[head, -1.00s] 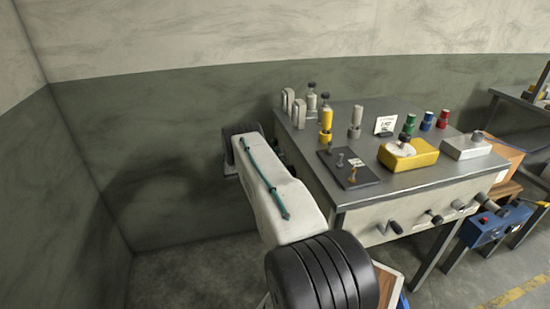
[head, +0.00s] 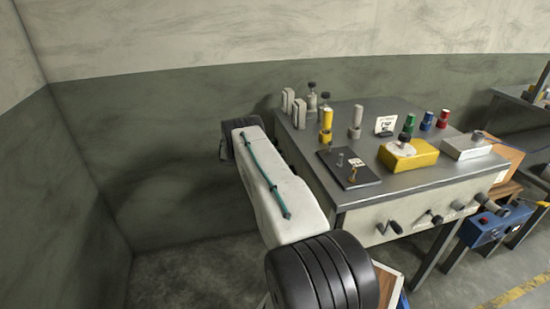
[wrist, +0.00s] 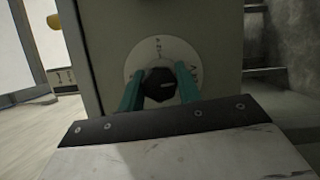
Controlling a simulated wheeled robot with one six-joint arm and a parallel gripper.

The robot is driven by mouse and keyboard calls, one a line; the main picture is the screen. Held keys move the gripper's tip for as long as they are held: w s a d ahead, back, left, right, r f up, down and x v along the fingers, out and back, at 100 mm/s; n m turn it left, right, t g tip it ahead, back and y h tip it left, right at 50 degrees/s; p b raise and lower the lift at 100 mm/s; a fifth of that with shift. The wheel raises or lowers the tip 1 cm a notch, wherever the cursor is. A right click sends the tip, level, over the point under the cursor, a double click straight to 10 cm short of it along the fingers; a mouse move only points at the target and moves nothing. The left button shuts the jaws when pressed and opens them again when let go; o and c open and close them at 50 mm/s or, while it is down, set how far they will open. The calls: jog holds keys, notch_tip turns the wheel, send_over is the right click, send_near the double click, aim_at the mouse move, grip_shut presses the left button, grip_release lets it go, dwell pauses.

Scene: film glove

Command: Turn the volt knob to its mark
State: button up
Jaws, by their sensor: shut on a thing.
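In the wrist view a black volt knob (wrist: 159,85) with a pale pointer line sits on a round white dial (wrist: 161,51) with small dark markings, on a pale upright panel. The pointer line lies roughly level, toward the right. The markings are too small to read. My gripper (wrist: 160,88) has its two teal fingers on either side of the knob, shut on it. In the head view my pale arm reaches to the left side of the grey workbench (head: 400,185); the gripper and knob are hidden there.
The bench top holds a black plate with small levers (head: 349,167), a yellow box (head: 408,154), a pale grey box (head: 466,147) and several coloured cylinders. Cranks (head: 390,228) stick out of the bench front. A blue box (head: 487,228) stands at right. Bare floor lies left of my arm.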

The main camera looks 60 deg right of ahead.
jog(key=shift+m, duration=0.5)
jog(key=shift+t, duration=0.3)
jog(key=o, duration=1)
jog(key=shift+c, duration=0.2)
jog(key=v, duration=0.7)
jog(key=shift+w+a, duration=0.15)
jog(key=shift+w, duration=0.2)
